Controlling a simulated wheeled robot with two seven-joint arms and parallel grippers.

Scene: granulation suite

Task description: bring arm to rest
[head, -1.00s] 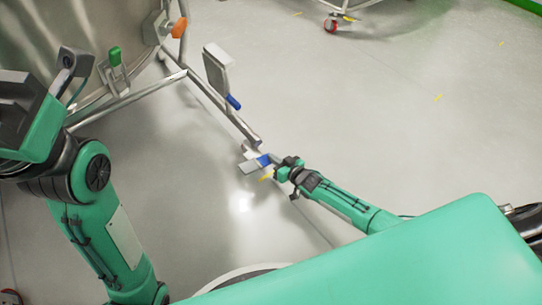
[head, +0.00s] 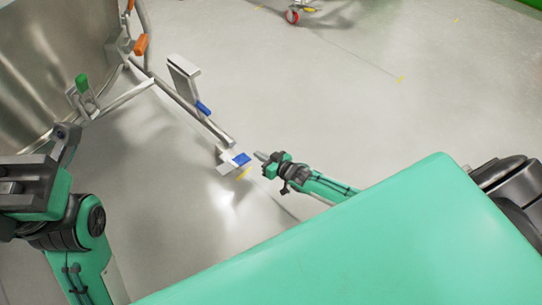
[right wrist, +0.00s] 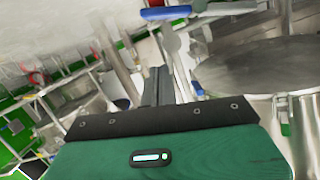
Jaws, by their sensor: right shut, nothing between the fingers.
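My right gripper (head: 258,155) is shut and empty in the head view, at the end of a green arm reaching in from the right. Its tips point left, just right of a grey piece with a blue patch (head: 241,160) at the end of a steel leg. In the right wrist view its dark fingers (right wrist: 157,84) lie together with nothing between them. My left arm (head: 75,222) is folded at the left edge of the head view; its dark end is partly cut off, and its fingers cannot be made out.
A large steel vessel (head: 50,62) with green and orange handles stands at upper left. Its tubular frame (head: 195,118) carries an upright plate (head: 184,80) and a blue handle (head: 203,107). A wheeled cart (head: 292,16) is at the top. The floor at upper right is clear.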

